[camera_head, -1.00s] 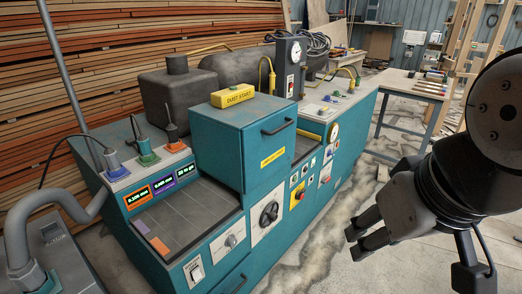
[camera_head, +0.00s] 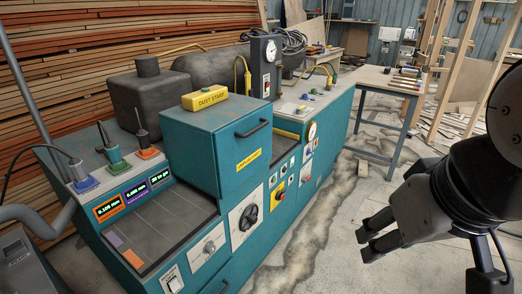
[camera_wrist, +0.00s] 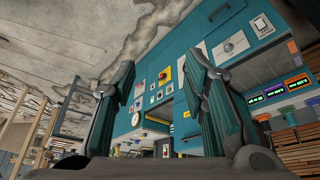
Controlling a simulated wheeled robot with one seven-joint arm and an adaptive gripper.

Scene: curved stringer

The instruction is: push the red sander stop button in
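A teal machine console (camera_head: 205,150) fills the middle of the head view. On its front is a yellow plate with a red centre (camera_head: 278,196), which also shows in the wrist view (camera_wrist: 165,74). I cannot read its label or tell whether it is the sander stop button. Small coloured buttons (camera_head: 311,97) sit on the top panel at right, too small to tell apart. My gripper (camera_head: 368,238) is open and empty, to the right of the console and apart from it. In the wrist view its two fingers (camera_wrist: 160,95) are spread, with the console beyond them.
A yellow "DUST START" box (camera_head: 210,100) sits on the teal cabinet. A black rotary knob (camera_head: 248,217) is on the front. A worktable (camera_head: 391,80) with tools stands at the back right. Stained floor (camera_head: 325,205) lies open between the console and my gripper.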

